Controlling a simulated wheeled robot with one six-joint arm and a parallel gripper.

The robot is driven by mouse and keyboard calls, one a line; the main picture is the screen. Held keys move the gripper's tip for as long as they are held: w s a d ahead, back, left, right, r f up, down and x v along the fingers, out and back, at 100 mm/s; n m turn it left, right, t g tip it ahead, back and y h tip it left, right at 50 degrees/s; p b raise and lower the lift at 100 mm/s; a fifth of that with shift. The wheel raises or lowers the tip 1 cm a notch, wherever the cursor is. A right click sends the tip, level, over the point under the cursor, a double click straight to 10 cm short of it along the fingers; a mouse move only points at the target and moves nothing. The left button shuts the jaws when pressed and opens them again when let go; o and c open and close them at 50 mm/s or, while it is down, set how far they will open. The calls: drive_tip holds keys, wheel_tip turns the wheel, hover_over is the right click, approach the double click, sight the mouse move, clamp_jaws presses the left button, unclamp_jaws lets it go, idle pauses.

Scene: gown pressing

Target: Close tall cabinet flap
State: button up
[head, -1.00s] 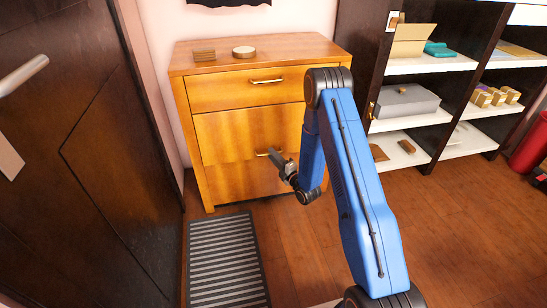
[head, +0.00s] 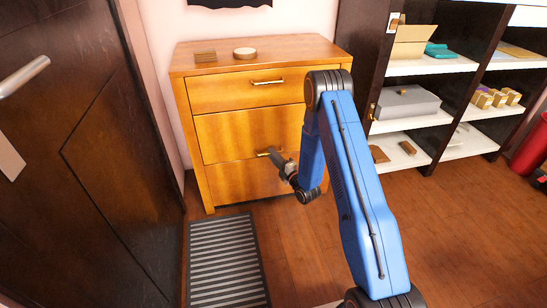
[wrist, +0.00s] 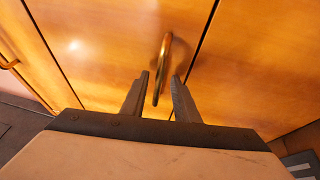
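A wooden cabinet (head: 190,125) stands against the pink wall in the head view, with three fronts one above another. The middle front (head: 225,137) bears a brass handle near its lower edge, and the fronts look about flush. My gripper (head: 274,156) is at that handle, partly hiding it. In the wrist view, my gripper's two fingers (wrist: 160,78) are apart, with the brass handle (wrist: 164,62) between them. I cannot tell whether either finger touches it. No front is plainly identifiable as a tall cabinet flap.
A dark open shelf unit (head: 357,35) with boxes stands to the right of the wooden cabinet. A dark door (head: 100,130) is at the left. A striped mat (head: 225,260) lies on the floor before the cabinet.

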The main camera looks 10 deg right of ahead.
drive_tip(key=v, duration=1.7)
drive_tip(key=shift+s, duration=0.2)
drive_tip(key=w+d+r+m+g+h, duration=0.1)
drive_tip(key=w+r+m+g+h, duration=0.15)
drive_tip(key=r, duration=0.65)
drive_tip(key=w+d+r+m+g+h, duration=0.1)
drive_tip(key=r+m+g+h, duration=0.2)
drive_tip(key=r, duration=0.5)
drive_tip(key=s+d+r+m+g+h, duration=0.1)
drive_tip(key=s+r+m+h, duration=0.1)
drive_tip(key=s+r+m, duration=0.5)
drive_tip(key=s+a+r+m+g, duration=0.1)
drive_tip(key=s+r+m+g, duration=0.1)
drive_tip(key=s, duration=1)
drive_tip(key=s+a+r+m+g, duration=0.1)
drive_tip(key=s+r+m, duration=0.4)
drive_tip(key=s, duration=0.7)
drive_tip(key=s+a+r+m+g, duration=0.1)
drive_tip(key=s+r+m+g, duration=0.2)
drive_tip(key=s, duration=1)
wheel_tip(320, 180, up, 3)
drive_tip(key=shift+f, duration=0.25)
